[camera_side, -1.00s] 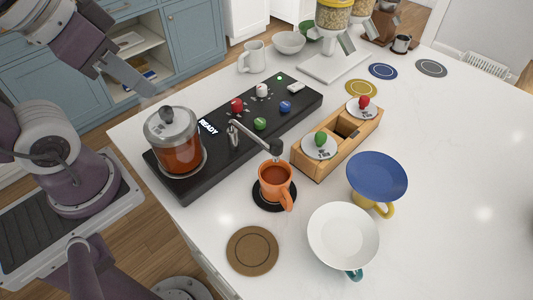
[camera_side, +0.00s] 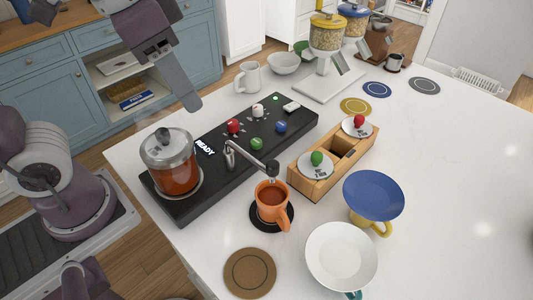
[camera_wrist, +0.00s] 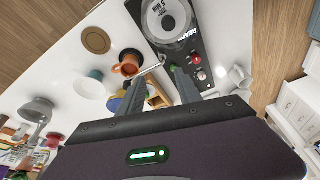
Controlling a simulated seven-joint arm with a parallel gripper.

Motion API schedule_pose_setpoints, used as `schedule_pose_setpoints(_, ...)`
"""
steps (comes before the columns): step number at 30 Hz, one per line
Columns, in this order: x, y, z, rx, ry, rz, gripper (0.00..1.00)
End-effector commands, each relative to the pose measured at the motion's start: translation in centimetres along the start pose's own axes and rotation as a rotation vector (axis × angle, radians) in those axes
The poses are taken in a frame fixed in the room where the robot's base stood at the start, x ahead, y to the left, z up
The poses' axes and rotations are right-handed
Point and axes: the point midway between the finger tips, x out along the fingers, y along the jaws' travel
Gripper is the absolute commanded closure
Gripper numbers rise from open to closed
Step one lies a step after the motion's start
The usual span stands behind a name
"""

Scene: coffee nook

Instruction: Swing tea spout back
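The tea spout (camera_side: 250,158) is a thin metal arm on a black tea machine (camera_side: 218,182). It reaches out over the front edge, with its dark tip above an orange mug (camera_side: 270,204) of reddish tea. The mug stands on a black coaster (camera_side: 285,218). A glass pot of tea (camera_side: 175,172) sits at the machine's left end, and a lit READY sign is beside it. My gripper (camera_side: 192,103) is in the air behind the machine, apart from the spout. In the wrist view my gripper (camera_wrist: 158,80) has its fingers spread and empty, with the spout (camera_wrist: 151,70) beyond them.
A wooden box (camera_side: 306,183) with green and red knobbed lids stands right of the spout. A blue saucer (camera_side: 373,193) on a yellow cup and a white saucer (camera_side: 341,254) on a teal cup are in front. A brown coaster (camera_side: 249,272) lies at front left.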

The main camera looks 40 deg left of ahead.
Motion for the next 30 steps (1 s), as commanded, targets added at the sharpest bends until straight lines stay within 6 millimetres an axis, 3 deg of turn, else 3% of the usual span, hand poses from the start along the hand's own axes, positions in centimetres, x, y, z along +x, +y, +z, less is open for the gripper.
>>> schedule_pose_setpoints(1, 0.8, 1.8, -2.3, 0.087, -0.066, 0.023, 0.59)
schedule_pose_setpoints(3, 2.2, 4.4, -4.7, 0.195, -0.144, 0.046, 0.59)
schedule_pose_setpoints(6, 4.2, 7.7, -6.8, 0.311, -0.227, 0.067, 0.59)
schedule_pose_setpoints(9, 5.6, 9.8, -7.7, 0.375, -0.274, 0.076, 0.59)
schedule_pose_setpoints(21, 11.8, 10.4, -6.0, 0.392, -0.289, 0.077, 0.59)
schedule_pose_setpoints(30, 12.7, 10.4, -5.8, 0.39, -0.284, 0.077, 0.59)
